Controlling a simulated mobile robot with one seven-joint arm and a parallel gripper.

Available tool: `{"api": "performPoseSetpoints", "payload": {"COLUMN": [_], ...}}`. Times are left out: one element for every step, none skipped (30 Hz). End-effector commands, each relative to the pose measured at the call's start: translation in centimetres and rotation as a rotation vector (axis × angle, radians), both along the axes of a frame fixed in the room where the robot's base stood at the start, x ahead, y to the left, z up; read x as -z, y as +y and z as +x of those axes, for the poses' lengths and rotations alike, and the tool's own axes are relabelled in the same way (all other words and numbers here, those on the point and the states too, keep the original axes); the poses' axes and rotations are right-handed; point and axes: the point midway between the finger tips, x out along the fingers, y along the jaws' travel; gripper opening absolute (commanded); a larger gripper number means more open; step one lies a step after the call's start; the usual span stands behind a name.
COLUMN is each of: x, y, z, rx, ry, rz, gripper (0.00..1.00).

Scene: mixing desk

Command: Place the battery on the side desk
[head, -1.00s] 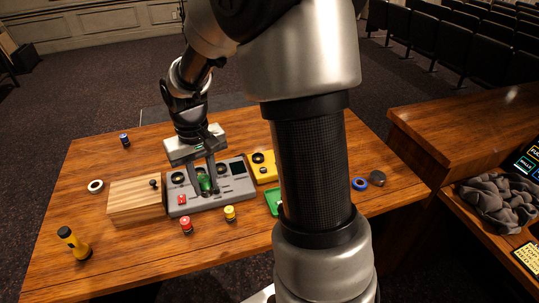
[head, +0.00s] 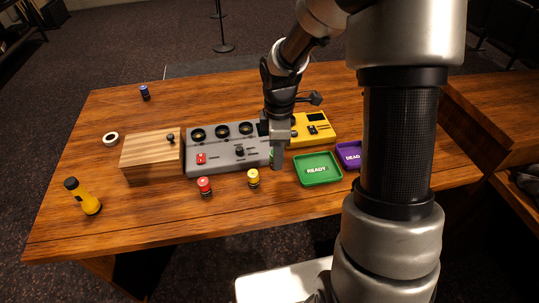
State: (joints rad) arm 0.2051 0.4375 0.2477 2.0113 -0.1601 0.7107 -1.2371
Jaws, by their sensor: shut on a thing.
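My gripper (head: 276,163) is at the right end of the grey mixing unit (head: 228,158), seen nearly edge-on. It is shut on a green battery (head: 271,154), which is mostly hidden behind the fingers. Whether the battery is clear of the unit and table is hard to tell. The side desk (head: 500,110), a wooden surface, stands at the right and is partly hidden behind my arm.
A red battery (head: 205,187) and a yellow one (head: 253,178) stand in front of the unit, a blue one (head: 144,92) at back left. A green READY tray (head: 318,169), purple DEAD tray (head: 349,154), yellow device (head: 311,128), wooden box (head: 150,157) and flashlight (head: 82,196) share the table.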

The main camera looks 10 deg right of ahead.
Motion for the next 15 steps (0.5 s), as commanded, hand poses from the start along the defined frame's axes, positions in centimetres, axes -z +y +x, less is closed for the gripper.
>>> {"api": "performPoseSetpoints", "payload": {"x": [1.1,1.6,2.1,2.4,2.6,2.8,3.0,3.2,3.6,4.0,4.4,5.0,5.5,5.9,6.4], "y": [0.0,0.0,0.0,0.0,0.0,0.0,0.0,0.0,0.0,0.0,0.0,0.0,0.0,0.0,0.0], "z": [-0.1,0.0,-0.1,-0.1,0.0,0.0,0.0,0.0,-0.1,-0.1,-0.1,-0.1,-0.1,-0.1,-0.1], "rx": [0.000,0.001,0.003,0.003,0.004,0.004,0.004,0.004,0.004,0.004,0.003,0.002,0.002,0.003,0.003], "ry": [0.004,0.002,0.003,0.003,0.001,0.000,0.000,0.001,0.002,0.003,0.003,0.003,0.004,0.004,0.002], "rz": [0.001,0.000,0.001,0.001,0.000,0.000,0.000,0.000,0.000,0.001,0.001,0.001,0.000,0.001,0.000], "gripper": [0.00,0.00,0.00,0.00,0.00,0.00,0.00,0.00,0.00,0.00,0.00,0.00,0.00,0.00,0.00]}}
